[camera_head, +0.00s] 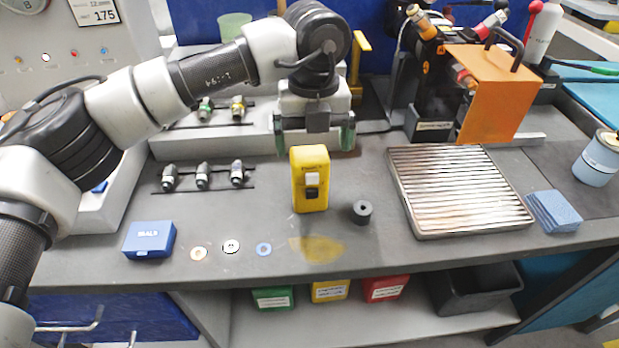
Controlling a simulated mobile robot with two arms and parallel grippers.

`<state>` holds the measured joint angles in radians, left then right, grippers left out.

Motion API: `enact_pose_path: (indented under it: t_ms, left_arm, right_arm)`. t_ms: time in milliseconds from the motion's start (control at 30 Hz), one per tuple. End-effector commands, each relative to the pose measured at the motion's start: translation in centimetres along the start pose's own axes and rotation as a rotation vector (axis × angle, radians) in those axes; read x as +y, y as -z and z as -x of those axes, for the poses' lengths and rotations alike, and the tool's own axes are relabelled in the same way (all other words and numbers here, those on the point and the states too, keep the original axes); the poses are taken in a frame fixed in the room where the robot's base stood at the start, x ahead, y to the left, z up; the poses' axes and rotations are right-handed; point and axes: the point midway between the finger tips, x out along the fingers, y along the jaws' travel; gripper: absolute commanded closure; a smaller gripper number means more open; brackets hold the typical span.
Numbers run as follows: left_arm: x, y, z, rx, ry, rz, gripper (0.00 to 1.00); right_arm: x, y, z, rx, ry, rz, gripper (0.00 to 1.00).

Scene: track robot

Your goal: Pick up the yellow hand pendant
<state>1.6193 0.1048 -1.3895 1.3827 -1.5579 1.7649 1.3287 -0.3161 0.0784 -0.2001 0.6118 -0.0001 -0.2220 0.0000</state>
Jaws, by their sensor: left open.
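The yellow hand pendant (310,192) stands upright near the middle of the grey workbench. It has light and dark controls on its front face. My left gripper (316,140) points down just behind and above the pendant's top in the picture, with its two fingers spread apart. Nothing shows between the fingers. Whether a finger touches the pendant cannot be told. My right gripper is not in view.
A small black cylinder (361,212) stands close right of the pendant. A ribbed metal tray (459,190) and an orange housing (497,92) are further right. A blue box (149,240), washers (231,246) and several fittings (202,176) lie left. The bench's front edge is near.

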Motion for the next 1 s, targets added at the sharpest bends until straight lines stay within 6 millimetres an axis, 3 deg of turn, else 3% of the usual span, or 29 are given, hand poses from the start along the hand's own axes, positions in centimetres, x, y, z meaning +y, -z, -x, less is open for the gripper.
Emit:
enact_pose_path:
  t_ms: [233,467,700,767,1000]
  left_arm:
    - [0.3,0.0,-2.1,0.002,0.000,-0.001,0.04]
    - [0.6,0.0,-5.4,0.002,0.001,-0.001,0.04]
    - [0.6,0.0,-5.9,-0.001,0.002,-0.002,0.04]
    - [0.6,0.0,-5.9,0.000,0.002,-0.002,0.10]
    - [0.6,0.0,-5.9,0.000,0.002,-0.002,0.47]
  right_arm:
    - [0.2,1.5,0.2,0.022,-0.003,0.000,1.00]
    - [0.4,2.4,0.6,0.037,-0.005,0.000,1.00]
    - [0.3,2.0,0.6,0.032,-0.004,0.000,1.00]
    - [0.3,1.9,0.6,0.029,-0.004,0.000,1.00]
    - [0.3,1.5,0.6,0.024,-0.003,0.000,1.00]
